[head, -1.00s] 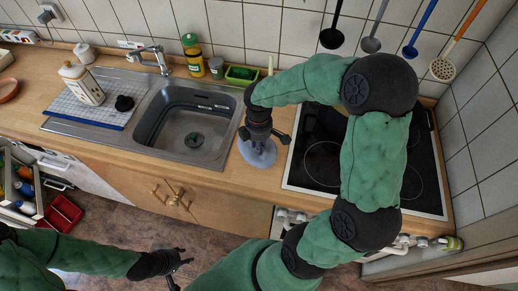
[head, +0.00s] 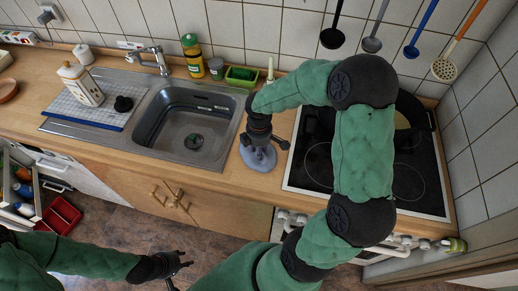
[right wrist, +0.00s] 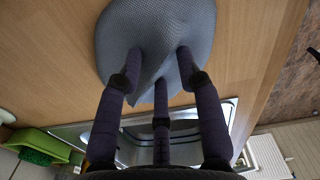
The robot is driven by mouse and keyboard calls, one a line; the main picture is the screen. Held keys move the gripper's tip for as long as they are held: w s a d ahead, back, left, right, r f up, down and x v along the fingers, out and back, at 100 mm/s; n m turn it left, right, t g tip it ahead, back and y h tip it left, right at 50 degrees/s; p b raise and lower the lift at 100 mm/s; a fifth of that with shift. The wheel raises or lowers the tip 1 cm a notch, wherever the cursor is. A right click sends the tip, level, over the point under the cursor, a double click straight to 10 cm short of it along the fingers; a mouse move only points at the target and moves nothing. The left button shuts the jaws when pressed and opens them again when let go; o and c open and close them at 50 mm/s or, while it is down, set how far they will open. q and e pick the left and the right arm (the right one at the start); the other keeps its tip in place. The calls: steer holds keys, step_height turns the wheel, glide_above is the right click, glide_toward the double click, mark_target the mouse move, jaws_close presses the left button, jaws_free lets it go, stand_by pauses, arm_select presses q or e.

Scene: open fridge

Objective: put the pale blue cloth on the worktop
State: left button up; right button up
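The pale blue cloth (head: 262,160) is a bunched grey-blue piece at the worktop (head: 228,182), between the sink and the hob. My right gripper (head: 262,140) points down over it. In the right wrist view, the cloth (right wrist: 112,40) spreads around the fingertips of my right gripper (right wrist: 160,65). The fingers bend inward and their tips are sunk in its folds, so they seem shut on it. The cloth's lower edge is at or just above the wood. My left gripper (head: 182,262) is open and empty, low in front of the cupboards.
The sink (head: 190,125) lies left of the cloth, and the black hob (head: 320,165) lies right. A green sponge tray (head: 241,76) and bottles stand behind. A white jar (head: 82,85) stands on the drainer.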

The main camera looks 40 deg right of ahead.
stand_by(0.3)
steer(key=shift+r, duration=0.2)
step_height(320, 180, up, 12)
steer(key=p, duration=0.2)
steer(key=shift+p, duration=0.35)
steer(key=shift+s+f, duration=0.1)
steer(key=shift+f, duration=0.05)
